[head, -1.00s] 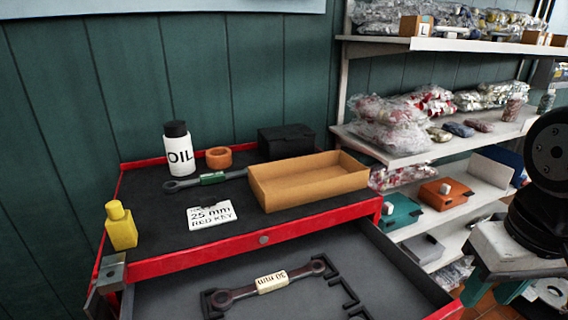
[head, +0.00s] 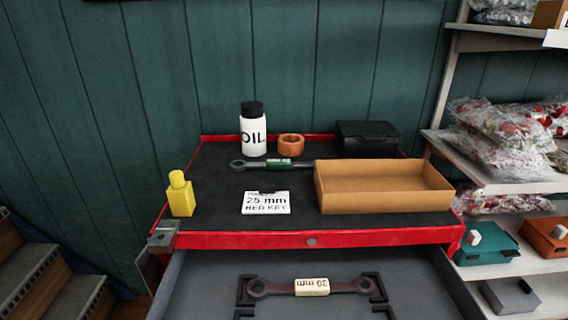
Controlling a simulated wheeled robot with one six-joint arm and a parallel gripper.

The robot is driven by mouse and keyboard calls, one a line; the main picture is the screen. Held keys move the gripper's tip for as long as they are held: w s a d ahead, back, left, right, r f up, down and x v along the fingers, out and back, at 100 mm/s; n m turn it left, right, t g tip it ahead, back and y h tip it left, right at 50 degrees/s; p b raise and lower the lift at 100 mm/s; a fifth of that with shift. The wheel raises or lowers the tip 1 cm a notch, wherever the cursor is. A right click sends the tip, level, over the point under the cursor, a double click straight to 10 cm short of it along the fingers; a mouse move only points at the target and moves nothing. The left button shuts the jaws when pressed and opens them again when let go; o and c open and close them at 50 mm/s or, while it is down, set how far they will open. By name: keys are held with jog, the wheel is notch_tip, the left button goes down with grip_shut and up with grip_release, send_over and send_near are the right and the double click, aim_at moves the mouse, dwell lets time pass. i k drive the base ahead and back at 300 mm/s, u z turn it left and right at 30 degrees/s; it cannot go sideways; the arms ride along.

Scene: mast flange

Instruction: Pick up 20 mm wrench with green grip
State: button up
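A wrench with a green grip (head: 278,163) lies on the black top of the red tool cart, behind the white card. Its ring end is at the left, and its right end goes out of sight behind the tan open box (head: 384,207). I cannot read a size on the green grip. Another wrench (head: 312,287), with a cream label reading 30 mm, lies in a dark holder in the open drawer. My gripper is not in view.
On the cart top stand a white oil bottle (head: 253,135), an orange ring (head: 291,145), a black box (head: 367,139) and a yellow bottle (head: 180,196). A card (head: 266,203) reads 25 mm RED KEY. Shelves (head: 500,184) stand at the right, steps (head: 40,275) at the left.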

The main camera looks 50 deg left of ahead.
aim_at(271, 164)
jog(key=k, duration=0.8)
jog(key=u, duration=0.95)
jog(key=i, duration=0.4)
jog(key=z, duration=0.05)
